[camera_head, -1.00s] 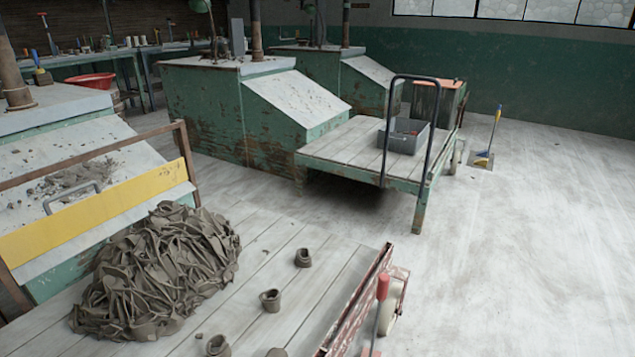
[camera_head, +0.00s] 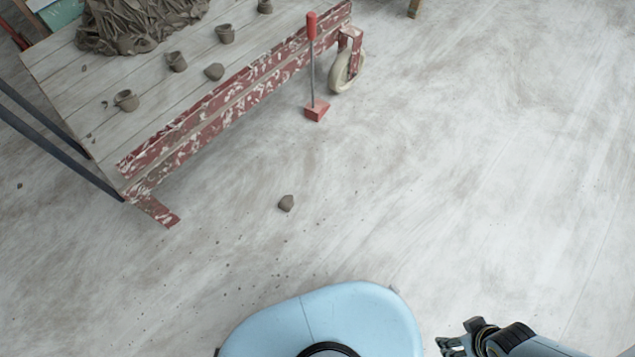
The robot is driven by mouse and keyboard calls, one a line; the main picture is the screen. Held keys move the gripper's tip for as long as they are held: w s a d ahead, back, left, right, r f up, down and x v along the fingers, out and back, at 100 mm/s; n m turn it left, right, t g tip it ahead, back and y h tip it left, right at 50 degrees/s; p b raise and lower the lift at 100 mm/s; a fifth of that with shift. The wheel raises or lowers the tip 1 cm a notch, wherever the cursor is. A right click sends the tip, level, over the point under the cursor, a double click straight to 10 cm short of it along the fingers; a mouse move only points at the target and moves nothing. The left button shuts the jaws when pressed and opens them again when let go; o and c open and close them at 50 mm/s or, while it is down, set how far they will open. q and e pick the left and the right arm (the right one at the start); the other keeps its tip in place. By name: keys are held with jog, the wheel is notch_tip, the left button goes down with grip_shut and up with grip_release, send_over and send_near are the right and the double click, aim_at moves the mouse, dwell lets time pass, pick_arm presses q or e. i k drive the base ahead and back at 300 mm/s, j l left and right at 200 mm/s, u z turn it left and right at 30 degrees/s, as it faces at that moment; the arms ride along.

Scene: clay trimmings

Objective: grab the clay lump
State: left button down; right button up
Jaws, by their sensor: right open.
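A small grey-brown clay lump (camera_head: 286,202) lies alone on the pale floor, in front of the cart. A similar rounded lump (camera_head: 214,71) lies on the cart's plank top, near small clay cups (camera_head: 176,62). My right gripper (camera_head: 448,343) is at the bottom right, open, with no object visible in it. It is well to the right of the floor lump and nearer to me, apart from it. My left gripper is not in view.
A wooden cart (camera_head: 190,128) with a chipped red edge stands at the upper left, bearing a heap of clay trimmings (camera_head: 135,22). A red-handled tool (camera_head: 313,75) stands upright by its wheel (camera_head: 346,72). Small crumbs dot the floor; the right side is clear.

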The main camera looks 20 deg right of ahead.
aim_at(286, 204)
jog(key=k+l, duration=0.2)
jog(key=i+l+u, duration=0.25)
jog(key=u, duration=0.2)
jog(key=i+l+u, duration=0.3)
jog(key=u, duration=0.15)
